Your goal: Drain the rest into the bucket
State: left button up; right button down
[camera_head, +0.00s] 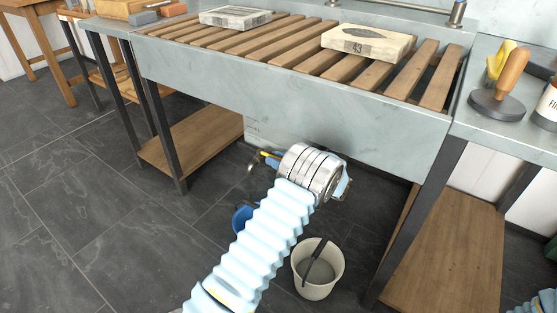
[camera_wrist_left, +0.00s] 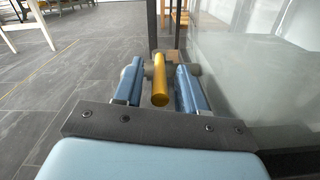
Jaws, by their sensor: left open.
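My left gripper (camera_head: 264,159) is under the front of the metal sink (camera_head: 290,95), pointing left, partly hidden behind its own wrist. In the left wrist view, its two blue fingers (camera_wrist_left: 157,85) stand apart on either side of a yellow handle (camera_wrist_left: 160,80). A gap shows on each side of the handle. Grey fitting parts (camera_wrist_left: 131,72) show behind it. A cream bucket (camera_head: 307,285) stands on the floor below and right of the gripper, with a dark stick-like tool in it. A blue container (camera_head: 240,219) is mostly hidden behind my left arm. My right gripper is out of view.
Wooden slats cover the sink, with two pale stone blocks (camera_head: 362,46) (camera_head: 235,17) on top. Dark table legs (camera_head: 165,135) and wooden lower shelves (camera_head: 203,138) flank the space beneath. A right-hand bench holds a wooden-handled tool (camera_head: 508,80). Floor at left is clear.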

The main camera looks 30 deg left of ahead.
pick_arm(q)
grip_shut()
